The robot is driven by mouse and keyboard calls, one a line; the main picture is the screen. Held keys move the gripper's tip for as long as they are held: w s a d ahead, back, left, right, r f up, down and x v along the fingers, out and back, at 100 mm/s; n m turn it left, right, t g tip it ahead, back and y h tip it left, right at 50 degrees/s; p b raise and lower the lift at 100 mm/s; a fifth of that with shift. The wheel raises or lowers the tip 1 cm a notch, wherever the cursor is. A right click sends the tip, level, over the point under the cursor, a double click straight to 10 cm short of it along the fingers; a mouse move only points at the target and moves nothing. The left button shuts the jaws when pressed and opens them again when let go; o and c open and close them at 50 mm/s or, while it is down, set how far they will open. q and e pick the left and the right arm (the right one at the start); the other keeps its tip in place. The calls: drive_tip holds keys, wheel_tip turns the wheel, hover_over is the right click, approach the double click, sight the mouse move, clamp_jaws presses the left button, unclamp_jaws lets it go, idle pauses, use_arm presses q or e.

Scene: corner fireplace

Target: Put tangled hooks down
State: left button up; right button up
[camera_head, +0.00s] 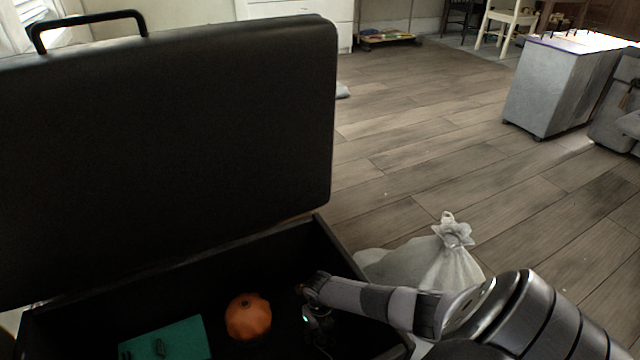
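My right arm reaches in from the lower right, and my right gripper (316,318) is down inside an open black case (280,256). The gripper is dark against the dark interior, so I cannot tell whether its fingers are open or shut. A thin dark strand seems to show just below it, too faint to identify. I cannot make out the tangled hooks for certain. An orange, rounded, pumpkin-like object (248,317) lies in the case, left of my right gripper and apart from it. A green flat item (180,337) with small dark shapes on it lies farther left. My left gripper is not in view.
The case's big black lid (165,150) stands open and blocks the left side. A white tied sack (440,262) stands on the wooden floor just right of the case, behind my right arm. A grey cabinet (555,90) stands farther back right. The floor between is mostly clear.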

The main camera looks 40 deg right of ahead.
drive_tip(key=o, duration=0.3)
drive_tip(key=shift+r, duration=0.1)
